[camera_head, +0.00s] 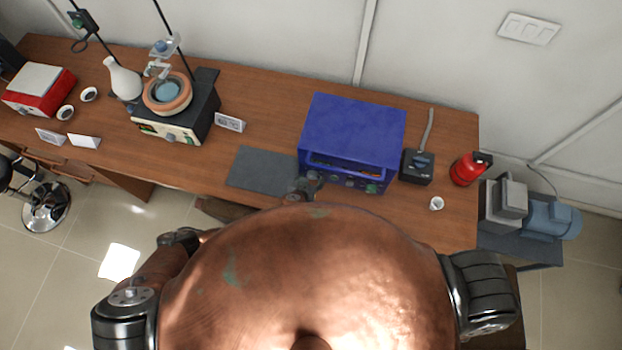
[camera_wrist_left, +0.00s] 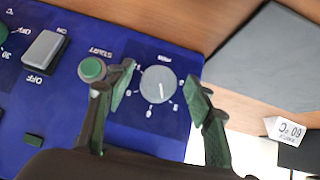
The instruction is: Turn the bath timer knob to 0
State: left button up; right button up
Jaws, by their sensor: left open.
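The blue bath (camera_head: 352,128) stands on the wooden bench, its front panel facing me. In the left wrist view, its panel (camera_wrist_left: 68,105) appears upside down. The round grey timer knob (camera_wrist_left: 158,84) has a white pointer line towards the lower edge of the picture, with small printed numbers around it; I cannot read the exact setting. My left gripper (camera_wrist_left: 161,78) is open, one finger on each side of the knob, with visible gaps. In the head view, my left gripper (camera_head: 308,186) is at the bath's front left corner. My right gripper is not in view.
Beside the knob are a green START button (camera_wrist_left: 92,69) and a grey ON/OFF switch (camera_wrist_left: 45,52). A dark grey mat (camera_head: 262,170) lies left of the bath. A black device (camera_head: 417,168), a white cup (camera_head: 436,203) and a red canister (camera_head: 465,170) stand to its right.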

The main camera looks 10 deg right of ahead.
pick_arm(q)
jog(key=shift+c, duration=0.3)
jog(key=c, duration=1.1)
jog(key=shift+a+f+n+h, duration=0.1)
jog(key=shift+n+h, duration=0.2)
jog(key=shift+h, duration=0.2)
jog(key=shift+w+a+n+g+h, duration=0.15)
jog(key=shift+n+g+h, duration=0.4)
jog(key=shift+h, duration=0.45)
jog(key=shift+n+h, duration=0.65)
jog(key=shift+h, duration=0.35)
jog(key=o, duration=1.2)
jog(key=shift+c, duration=0.2)
